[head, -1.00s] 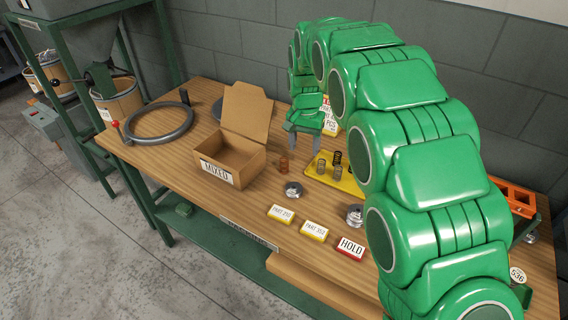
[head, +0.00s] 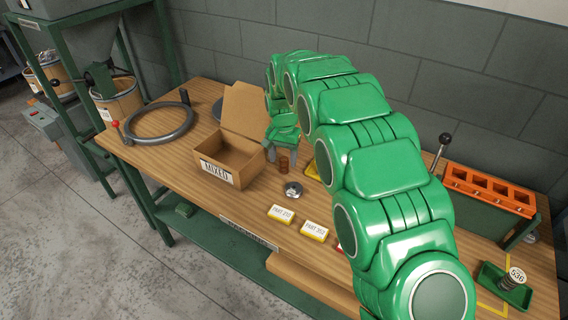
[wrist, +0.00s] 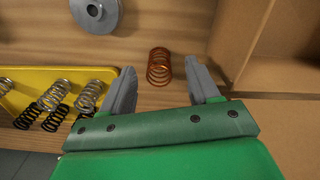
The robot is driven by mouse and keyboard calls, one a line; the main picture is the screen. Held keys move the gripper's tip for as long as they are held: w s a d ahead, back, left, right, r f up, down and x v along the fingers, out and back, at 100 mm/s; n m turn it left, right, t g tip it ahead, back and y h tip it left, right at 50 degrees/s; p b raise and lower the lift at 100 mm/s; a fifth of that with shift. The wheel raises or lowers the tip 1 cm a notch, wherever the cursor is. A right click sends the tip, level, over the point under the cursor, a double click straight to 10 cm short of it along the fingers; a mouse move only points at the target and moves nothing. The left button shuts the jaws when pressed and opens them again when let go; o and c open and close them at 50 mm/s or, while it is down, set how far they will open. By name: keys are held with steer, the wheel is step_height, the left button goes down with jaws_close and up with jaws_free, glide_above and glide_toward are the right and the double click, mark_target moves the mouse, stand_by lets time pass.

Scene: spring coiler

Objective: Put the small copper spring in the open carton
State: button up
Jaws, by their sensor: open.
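The small copper spring (head: 283,163) stands upright on the wooden bench, just right of the open carton. In the wrist view the copper spring (wrist: 159,66) shows beyond and between my fingertips, with nothing gripping it. My gripper (wrist: 162,84) is open and empty. In the head view my gripper (head: 283,143) is behind the spring, beside the carton's right side; its fingers are partly hidden. The open carton (head: 218,174) has a MIXED label and a raised back flap. Part of its cardboard wall (wrist: 243,40) shows at the right of the wrist view.
A yellow tray (wrist: 62,75) with several silver and black springs lies left of my gripper. A metal spool (head: 292,190) sits in front of the spring. Yellow label blocks (head: 281,214) stand near the front edge. A grey ring (head: 160,122) lies left of the carton.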

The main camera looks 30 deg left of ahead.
mark_target(284, 158)
steer(key=f, duration=0.3)
steer(key=shift+w+f, duration=0.2)
steer(key=shift+w, duration=0.1)
jaws_close()
steer(key=shift+r, duration=0.1)
